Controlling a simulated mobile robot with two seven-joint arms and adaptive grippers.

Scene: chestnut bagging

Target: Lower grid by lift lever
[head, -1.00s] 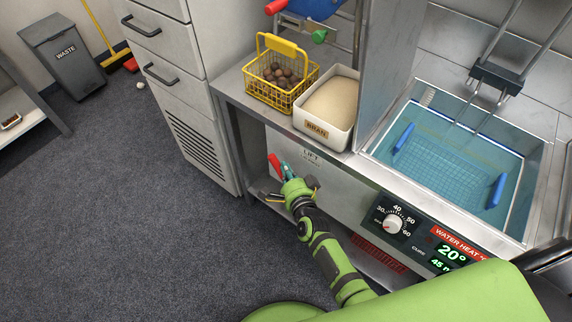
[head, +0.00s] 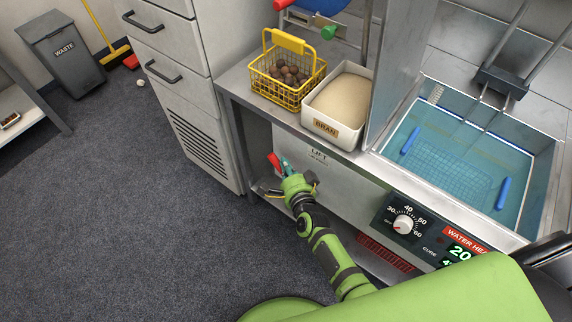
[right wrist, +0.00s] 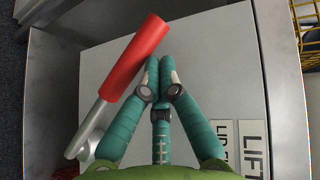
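The lift lever has a red handle (head: 273,161) on a metal arm and sits at the front panel by the LIFT label (head: 319,153). My right gripper (head: 284,165) is right beside it. In the right wrist view the teal fingers (right wrist: 160,68) are closed together, with nothing seen between them. The red handle (right wrist: 136,58) lies tilted just left of them; whether they touch is unclear. The grid (head: 448,166) shows faintly under the water in the tank, below a dark bracket (head: 502,82) with rods. My left gripper is out of view.
A yellow basket of chestnuts (head: 284,89) and a white bran box (head: 337,107) stand on the counter above the lever. The control panel with a dial (head: 403,224) is to the right. Two blue bars (head: 503,193) are in the tank. Open floor lies to the left.

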